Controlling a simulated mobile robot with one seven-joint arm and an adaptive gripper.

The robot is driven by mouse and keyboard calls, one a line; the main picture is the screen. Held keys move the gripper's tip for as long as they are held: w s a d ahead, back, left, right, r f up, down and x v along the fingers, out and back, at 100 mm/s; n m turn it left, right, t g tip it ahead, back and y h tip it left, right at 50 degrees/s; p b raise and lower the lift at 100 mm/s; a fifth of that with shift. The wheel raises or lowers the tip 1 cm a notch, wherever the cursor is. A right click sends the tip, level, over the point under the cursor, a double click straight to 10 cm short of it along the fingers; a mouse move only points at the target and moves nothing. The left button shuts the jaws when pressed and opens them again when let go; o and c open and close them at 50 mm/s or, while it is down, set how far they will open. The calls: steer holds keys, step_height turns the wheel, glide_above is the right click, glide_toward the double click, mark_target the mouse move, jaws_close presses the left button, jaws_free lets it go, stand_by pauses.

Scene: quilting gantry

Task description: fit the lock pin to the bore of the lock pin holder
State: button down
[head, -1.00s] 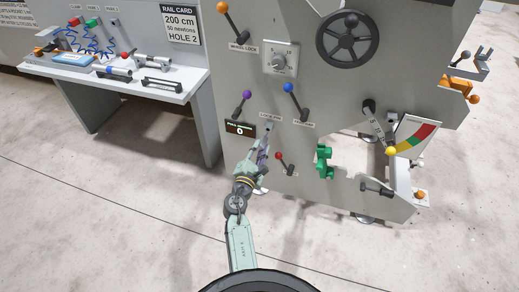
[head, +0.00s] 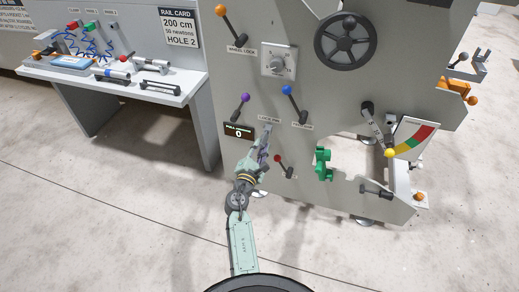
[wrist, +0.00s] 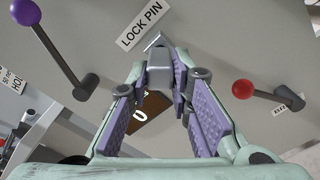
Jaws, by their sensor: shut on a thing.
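My gripper (head: 263,148) reaches up to the grey machine panel, just below the lock pin label. In the wrist view its purple-padded fingers (wrist: 160,92) close at their tips on a dark grey block, which I take to be the lock pin (wrist: 160,70). A lighter metal piece (wrist: 155,41) shows just beyond the block, beside the label; it may be the lock pin holder or part of the pin. The bore is hidden, and I cannot tell whether the pin is in it.
A purple-knobbed lever (head: 241,106), a blue-knobbed lever (head: 294,103) and a red-knobbed lever (head: 284,166) surround the gripper closely. A small display (head: 238,131) reading 0 is just left. A workbench (head: 185,87) with tools stands further left. The floor in front is clear.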

steer(key=shift+x, duration=0.8)
steer(key=c, duration=1.4)
jaws_free()
steer(key=shift+o, duration=0.2)
steer(key=shift+s, duration=0.15)
steer(key=v, duration=1.2)
